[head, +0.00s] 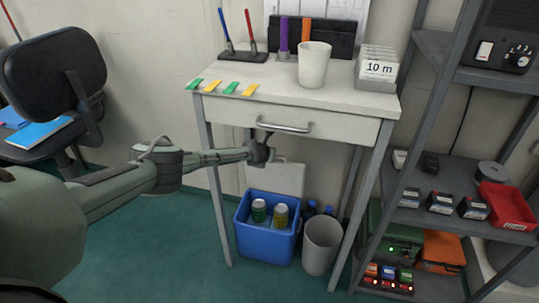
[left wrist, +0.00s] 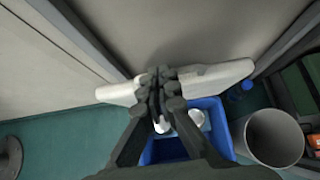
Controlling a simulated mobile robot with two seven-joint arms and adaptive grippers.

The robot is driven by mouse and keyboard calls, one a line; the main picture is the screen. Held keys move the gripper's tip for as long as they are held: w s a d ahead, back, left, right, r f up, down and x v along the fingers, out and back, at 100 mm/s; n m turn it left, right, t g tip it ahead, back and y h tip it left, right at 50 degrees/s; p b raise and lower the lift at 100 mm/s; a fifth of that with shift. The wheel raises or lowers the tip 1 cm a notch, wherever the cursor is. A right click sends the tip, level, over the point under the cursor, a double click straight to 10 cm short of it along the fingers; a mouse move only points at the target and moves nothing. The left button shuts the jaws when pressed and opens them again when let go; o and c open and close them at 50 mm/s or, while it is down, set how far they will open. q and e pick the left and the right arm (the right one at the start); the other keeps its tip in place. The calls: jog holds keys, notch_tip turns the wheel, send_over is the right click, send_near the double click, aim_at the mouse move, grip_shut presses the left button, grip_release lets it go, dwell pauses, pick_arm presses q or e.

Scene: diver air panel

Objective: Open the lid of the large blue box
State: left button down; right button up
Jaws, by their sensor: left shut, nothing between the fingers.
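The large blue box (head: 266,243) stands on the floor under the desk, and it also shows in the left wrist view (left wrist: 220,125). Its white lid (head: 289,178) stands raised at the back of the box, so the box is open; in the left wrist view the lid (left wrist: 215,76) shows nearly edge-on. My right gripper is out of view.
The white desk (head: 275,95) and its drawer handle (head: 284,127) are just above my left gripper. A grey bin (head: 321,246) and dark bottles with blue caps stand right of the box. A metal shelf (head: 455,188) is at the right. The floor left of the box is clear.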

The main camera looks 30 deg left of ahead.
pick_arm(q)
jog(key=shift+s, duration=0.1)
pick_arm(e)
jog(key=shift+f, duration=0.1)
pick_arm(q)
jog(key=v, duration=1.2)
jog(key=s+d+f+n+g+h, duration=0.1)
jog(key=s+d+f+n+h, duration=0.1)
jog(key=s+d+f+n, duration=0.55)
jog(key=s+d+f+n+g+h, duration=0.1)
jog(key=s+d+f+n+g, duration=0.1)
jog(key=s+d+n, duration=0.9)
jog(key=s+a+f+n+g+y, duration=0.1)
jog(key=s+a+f+n+g, duration=0.1)
jog(key=s+n, duration=0.4)
jog(key=s+a+f+n+g+y, duration=0.1)
jog(key=s+a+n, duration=0.4)
jog(key=s, duration=0.9)
jog(key=shift+s+f+n+g+p, duration=0.15)
jog(key=shift+f+n+g+p, duration=0.4)
jog(key=shift+f+n, duration=0.45)
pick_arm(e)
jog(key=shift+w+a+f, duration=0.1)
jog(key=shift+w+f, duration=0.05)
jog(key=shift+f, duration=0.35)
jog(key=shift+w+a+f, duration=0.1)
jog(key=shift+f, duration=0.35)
